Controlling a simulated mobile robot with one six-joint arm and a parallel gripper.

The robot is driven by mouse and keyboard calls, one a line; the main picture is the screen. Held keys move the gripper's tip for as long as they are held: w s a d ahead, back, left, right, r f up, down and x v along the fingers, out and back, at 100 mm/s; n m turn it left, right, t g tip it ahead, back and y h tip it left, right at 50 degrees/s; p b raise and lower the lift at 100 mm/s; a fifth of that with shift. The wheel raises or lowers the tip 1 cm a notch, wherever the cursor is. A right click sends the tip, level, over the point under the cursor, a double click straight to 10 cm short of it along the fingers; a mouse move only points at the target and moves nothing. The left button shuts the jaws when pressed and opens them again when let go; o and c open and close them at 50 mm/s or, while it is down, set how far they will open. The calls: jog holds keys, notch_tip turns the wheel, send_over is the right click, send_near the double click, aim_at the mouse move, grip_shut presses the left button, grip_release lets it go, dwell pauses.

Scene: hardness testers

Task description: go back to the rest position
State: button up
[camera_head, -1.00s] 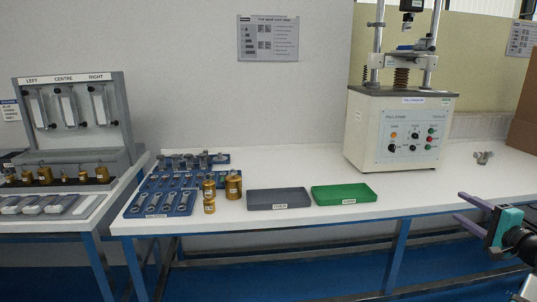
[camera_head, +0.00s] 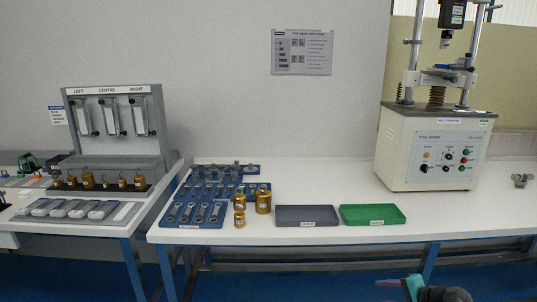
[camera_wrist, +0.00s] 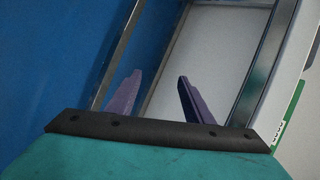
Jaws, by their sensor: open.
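My gripper (camera_head: 396,284) shows at the bottom edge of the head view, low in front of the bench and below its front edge. Its lower part is cut off by the frame. In the wrist view my gripper (camera_wrist: 152,95) has its two purple fingers apart with nothing between them. Behind the fingers are a blue surface and a pale panel between dark metal bars.
The white bench (camera_head: 330,180) holds a grey tray (camera_head: 307,215), a green tray (camera_head: 372,214), brass weights (camera_head: 263,201), a blue rack of metal parts (camera_head: 215,207) and a pull tester (camera_head: 432,147). A left bench carries a gauge stand (camera_head: 115,125). The bench's middle back is clear.

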jog(key=s+a+f+n+g+p, duration=0.3)
jog(key=s+a+f+g, duration=0.15)
jog(key=a+f, duration=0.45)
jog(key=s+a+f+n+g+p, duration=0.25)
jog(key=s+a+f, duration=0.4)
jog(key=a, duration=0.55)
jog(key=s+a+f+n+g+h+p, duration=0.1)
jog(key=s+a+f+n+g+p, duration=0.1)
jog(key=s, duration=0.5)
jog(key=s+a+f+n+g+h+p, duration=0.2)
jog(key=s+f+n+g, duration=0.1)
jog(key=s, duration=0.5)
jog(key=s+a+f+n+g+h+p, duration=0.1)
jog(key=s+a+f+n+g+p, duration=0.1)
jog(key=s, duration=0.5)
jog(key=shift+s+a+f+n+g+h, duration=0.15)
jog(key=shift+s+a+n+g+h, duration=0.15)
jog(key=shift+a+n+g, duration=0.15)
